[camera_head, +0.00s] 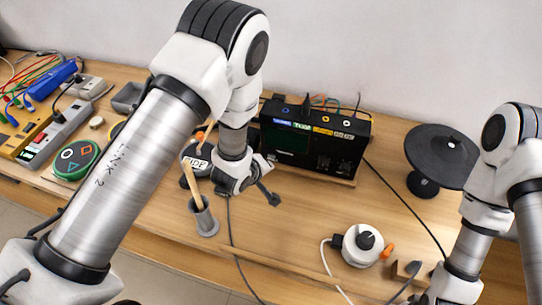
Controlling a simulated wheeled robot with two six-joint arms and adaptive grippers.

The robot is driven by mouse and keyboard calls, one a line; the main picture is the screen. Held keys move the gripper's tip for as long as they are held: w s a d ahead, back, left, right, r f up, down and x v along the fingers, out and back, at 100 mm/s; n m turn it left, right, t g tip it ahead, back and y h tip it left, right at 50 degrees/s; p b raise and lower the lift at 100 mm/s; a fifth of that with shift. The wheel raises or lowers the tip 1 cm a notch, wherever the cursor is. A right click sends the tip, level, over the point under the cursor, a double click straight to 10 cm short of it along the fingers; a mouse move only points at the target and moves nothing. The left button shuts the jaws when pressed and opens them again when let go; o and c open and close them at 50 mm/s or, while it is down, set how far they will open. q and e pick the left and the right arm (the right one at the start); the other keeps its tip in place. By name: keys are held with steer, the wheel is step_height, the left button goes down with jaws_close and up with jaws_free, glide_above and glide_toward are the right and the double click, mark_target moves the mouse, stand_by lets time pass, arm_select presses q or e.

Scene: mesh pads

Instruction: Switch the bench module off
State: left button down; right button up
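A black boxy bench unit (300,141) with coloured labels, a dark screen and small controls stands at the back centre; I take it for the bench module. Its switch is too small to make out. My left gripper (268,180) is just in front of its left lower corner, its fingers apart and nothing seen between them. Whether it touches the unit is unclear.
A metal cup (204,217) with a wooden stick stands by my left gripper. A white round dial unit (362,246) with an orange tab sits at the front right. A black disc on a stand (442,157) is at the right. Cables cross the table.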

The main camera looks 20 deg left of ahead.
arm_select(q)
steer(key=shift+s, duration=0.1)
steer(key=s+p, duration=0.1)
steer(key=s, duration=0.4)
steer(key=shift+s+a, duration=0.1)
steer(key=shift+s, duration=0.25)
steer(key=shift+s+f, duration=0.1)
stand_by(1.8)
